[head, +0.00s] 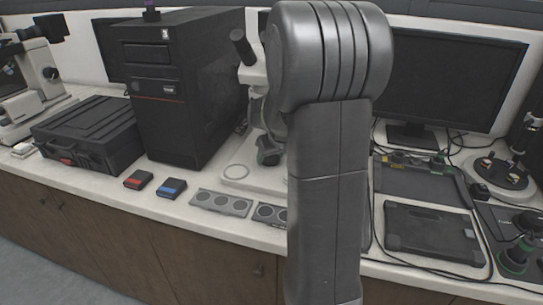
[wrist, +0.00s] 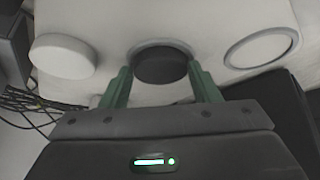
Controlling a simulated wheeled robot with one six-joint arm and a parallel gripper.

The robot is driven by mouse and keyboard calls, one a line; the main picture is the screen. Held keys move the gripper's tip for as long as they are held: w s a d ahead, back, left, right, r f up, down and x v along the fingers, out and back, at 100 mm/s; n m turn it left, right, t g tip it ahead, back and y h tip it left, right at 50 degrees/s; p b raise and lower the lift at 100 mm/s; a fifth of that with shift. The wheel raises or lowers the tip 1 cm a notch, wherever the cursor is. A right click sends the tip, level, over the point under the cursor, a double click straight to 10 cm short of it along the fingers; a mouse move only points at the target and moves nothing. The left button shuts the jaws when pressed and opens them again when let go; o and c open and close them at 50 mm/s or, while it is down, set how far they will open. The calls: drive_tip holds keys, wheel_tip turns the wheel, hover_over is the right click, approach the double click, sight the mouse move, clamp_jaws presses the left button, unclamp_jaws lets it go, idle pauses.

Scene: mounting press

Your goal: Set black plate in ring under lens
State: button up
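In the wrist view, my gripper (wrist: 160,75) has its two green fingers against opposite sides of a round black plate (wrist: 160,68), and appears shut on it. The plate is over a white surface. A grey curved rim shows just behind it; I cannot tell whether the plate is seated in that ring or held above it. A thin pale ring (wrist: 262,48) lies to its right, clear of the fingers. In the head view, a ring (head: 235,171) lies on the white base of an instrument. My gripper and the black plate are hidden there behind my arm.
A white round part (wrist: 64,56) stands left of the plate. In the head view, a black computer tower (head: 180,90), grey panels with round recesses (head: 221,203), red (head: 139,180) and blue (head: 171,188) boxes, and a dark tablet (head: 433,232) crowd the counter.

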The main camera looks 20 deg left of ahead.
drive_tip(key=shift+o, duration=1)
drive_tip(key=shift+s+d+f, duration=0.15)
drive_tip(key=shift+f, duration=0.25)
drive_tip(key=shift+s+d+f, duration=0.1)
drive_tip(key=shift+f, duration=0.3)
drive_tip(key=shift+a+r, duration=0.1)
drive_tip(key=shift+a+r+p, duration=0.1)
drive_tip(key=shift+r+p, duration=0.45)
drive_tip(key=shift+p, duration=0.05)
drive_tip(key=s+d, duration=0.2)
drive_tip(key=d, duration=0.1)
drive_tip(key=s+d+r, duration=0.1)
drive_tip(key=s+d, duration=0.2)
drive_tip(key=s+d+b, duration=0.1)
drive_tip(key=s+d, duration=0.1)
drive_tip(key=s, duration=0.1)
drive_tip(key=shift+s+d+r, duration=0.25)
drive_tip(key=shift+d, duration=0.15)
